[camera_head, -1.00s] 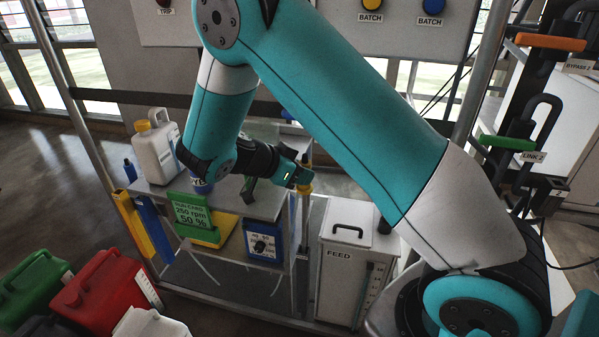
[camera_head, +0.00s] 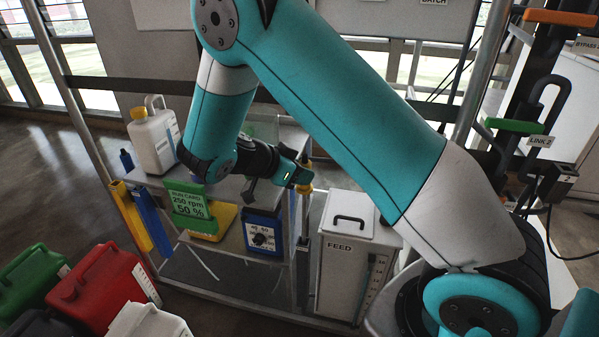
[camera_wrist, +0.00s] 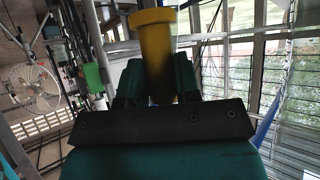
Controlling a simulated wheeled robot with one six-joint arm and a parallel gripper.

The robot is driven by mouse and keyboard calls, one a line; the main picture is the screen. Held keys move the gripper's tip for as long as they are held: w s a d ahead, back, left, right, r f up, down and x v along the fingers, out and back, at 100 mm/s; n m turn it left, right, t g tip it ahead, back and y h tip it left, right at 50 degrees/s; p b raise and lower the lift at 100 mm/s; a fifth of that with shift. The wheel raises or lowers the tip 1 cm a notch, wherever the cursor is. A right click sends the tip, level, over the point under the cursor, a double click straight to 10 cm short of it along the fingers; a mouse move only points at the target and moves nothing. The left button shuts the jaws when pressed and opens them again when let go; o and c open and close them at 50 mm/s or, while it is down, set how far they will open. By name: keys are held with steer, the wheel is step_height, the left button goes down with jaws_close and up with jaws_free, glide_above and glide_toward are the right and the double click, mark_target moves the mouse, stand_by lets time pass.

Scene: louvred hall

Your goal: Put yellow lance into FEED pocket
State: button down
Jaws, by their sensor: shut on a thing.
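My gripper (camera_head: 303,180) is shut on the yellow lance. The lance's yellow upper part (camera_head: 307,178) shows between the jaws in the head view. In the wrist view it is a thick yellow cylinder with a wider collar (camera_wrist: 155,40), between the dark green fingers (camera_wrist: 157,80). Its lower end is hard to tell from the frame posts behind. The pale box marked FEED (camera_head: 341,262) stands on the low platform, below and right of my gripper, with a black lid handle and a level scale. I cannot make out a pocket opening on it.
Red (camera_head: 98,288) and green (camera_head: 30,284) jugs are at lower left.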

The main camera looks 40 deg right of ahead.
mark_target(302, 189)
steer(key=shift+f+b, duration=1.15)
steer(key=shift+f, duration=0.35)
steer(key=shift+s+f+b, duration=0.2)
steer(key=shift+f+b, duration=0.25)
steer(key=shift+b, duration=0.3)
stand_by(1.2)
steer(key=shift+r, duration=0.1)
stand_by(0.6)
steer(key=c, duration=0.8)
jaws_free()
steer(key=shift+o, duration=0.2)
steer(key=shift+r, duration=0.1)
steer(key=a+r+p, duration=0.3)
steer(key=r+p, duration=0.1)
steer(key=r, duration=0.2)
steer(key=shift+w+r, duration=0.15)
steer(key=shift+w, duration=0.25)
steer(key=shift+a, duration=0.1)
